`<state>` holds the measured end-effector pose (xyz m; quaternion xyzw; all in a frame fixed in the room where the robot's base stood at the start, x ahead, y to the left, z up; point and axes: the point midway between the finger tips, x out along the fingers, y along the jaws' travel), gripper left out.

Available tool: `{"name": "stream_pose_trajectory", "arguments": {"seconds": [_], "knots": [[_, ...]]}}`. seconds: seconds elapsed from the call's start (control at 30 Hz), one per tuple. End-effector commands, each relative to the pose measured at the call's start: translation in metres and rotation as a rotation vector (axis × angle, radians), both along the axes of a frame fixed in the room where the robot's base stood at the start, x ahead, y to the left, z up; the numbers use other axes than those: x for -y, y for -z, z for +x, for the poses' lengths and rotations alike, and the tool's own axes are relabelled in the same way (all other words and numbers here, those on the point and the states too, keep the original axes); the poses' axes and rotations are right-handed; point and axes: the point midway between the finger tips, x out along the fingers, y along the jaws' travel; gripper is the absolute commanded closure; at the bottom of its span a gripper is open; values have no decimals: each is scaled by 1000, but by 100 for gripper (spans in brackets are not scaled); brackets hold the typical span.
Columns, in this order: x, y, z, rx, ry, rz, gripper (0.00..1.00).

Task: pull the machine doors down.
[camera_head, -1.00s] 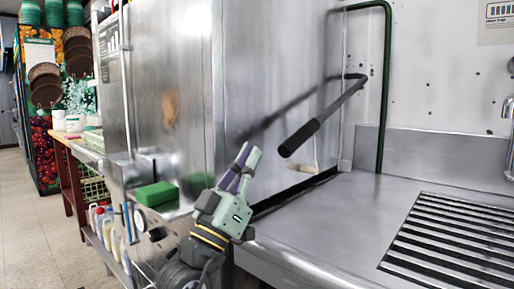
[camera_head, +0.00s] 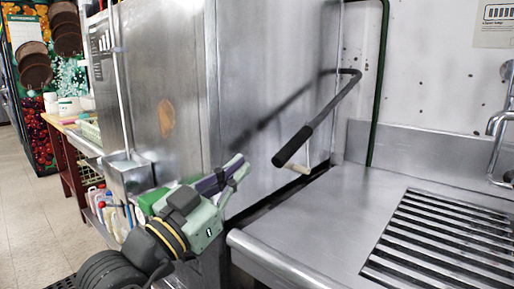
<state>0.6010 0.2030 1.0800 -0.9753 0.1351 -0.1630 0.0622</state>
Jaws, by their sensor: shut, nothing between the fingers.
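The dish machine (camera_head: 165,60) is a tall stainless steel box in the middle of the head view. Its right-hand door (camera_head: 270,75) is a flat steel panel, with a narrow dark gap along its lower edge above the counter. A bent dark lever with a thick black grip (camera_head: 293,147) slants down in front of this door. My gripper (camera_head: 243,170) is shut and empty. It points up and right near the machine's front corner, to the left of the black grip and lower, apart from it in the picture.
A steel counter (camera_head: 340,205) with a slotted drain (camera_head: 440,245) lies to the right, with a faucet (camera_head: 500,125) at its edge. A green sponge (camera_head: 152,200) sits partly behind my arm. Bottles and a shelf stand left. A green pipe (camera_head: 379,90) runs up the wall.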

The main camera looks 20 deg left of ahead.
Motion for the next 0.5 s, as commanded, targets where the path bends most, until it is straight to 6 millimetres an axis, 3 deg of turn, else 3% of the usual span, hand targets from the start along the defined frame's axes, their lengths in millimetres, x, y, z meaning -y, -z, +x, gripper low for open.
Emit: {"name": "stream_pose_trajectory", "arguments": {"seconds": [0.5], "knots": [[28,-29,91,-1,4,-4,100]]}}
